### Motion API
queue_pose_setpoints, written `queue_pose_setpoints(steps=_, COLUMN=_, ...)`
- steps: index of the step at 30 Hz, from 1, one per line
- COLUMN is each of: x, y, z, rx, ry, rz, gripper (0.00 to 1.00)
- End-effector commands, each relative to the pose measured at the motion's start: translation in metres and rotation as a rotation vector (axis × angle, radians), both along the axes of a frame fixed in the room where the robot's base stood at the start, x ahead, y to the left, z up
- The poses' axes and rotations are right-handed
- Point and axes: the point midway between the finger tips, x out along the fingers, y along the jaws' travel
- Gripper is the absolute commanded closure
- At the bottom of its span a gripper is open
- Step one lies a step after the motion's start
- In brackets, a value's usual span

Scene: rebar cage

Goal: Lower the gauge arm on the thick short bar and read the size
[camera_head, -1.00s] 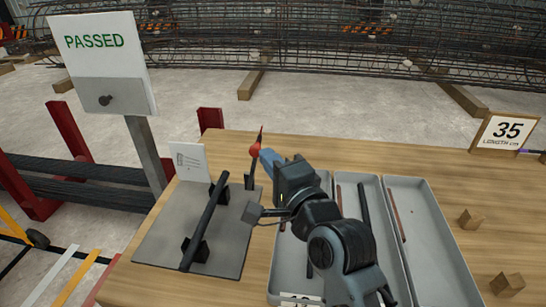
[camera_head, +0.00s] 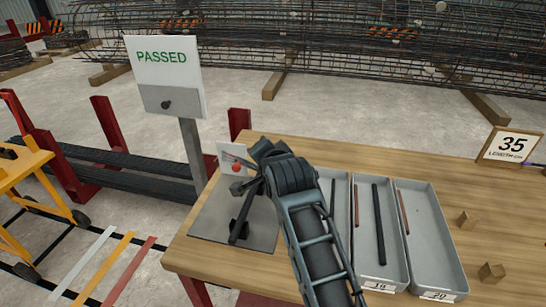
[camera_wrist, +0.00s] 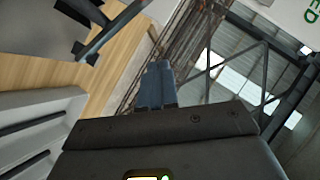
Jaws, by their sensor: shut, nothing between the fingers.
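The thick short dark bar (camera_head: 243,222) lies on dark supports on the grey gauge plate (camera_head: 205,228); my arm hides part of it. The gauge arm's red ball (camera_head: 237,168) shows in front of the small white card (camera_head: 225,150), left of my wrist. The rest of the gauge arm is mostly hidden, so I cannot tell if it touches the bar. My gripper's blue-grey fingers (camera_wrist: 157,82) are shut and empty in the wrist view. In the head view the fingers are hidden behind my wrist, close to the red ball.
Grey trays (camera_head: 435,235) holding bars stand right of my arm. A "PASSED" board (camera_head: 165,65) stands behind the left edge. A yellow cart (camera_head: 22,165) is at far left.

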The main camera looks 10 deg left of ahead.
Motion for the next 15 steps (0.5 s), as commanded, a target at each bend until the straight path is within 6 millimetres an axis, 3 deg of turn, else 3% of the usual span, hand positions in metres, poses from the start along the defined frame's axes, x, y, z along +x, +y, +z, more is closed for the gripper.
queue_pose_setpoints(steps=6, x=0.009, y=0.030, z=-0.010, rx=-0.206, ry=0.005, rz=0.004, gripper=1.00)
queue_pose_setpoints(steps=15, x=0.010, y=0.058, z=-0.031, rx=-0.458, ry=0.013, rz=0.003, gripper=1.00)
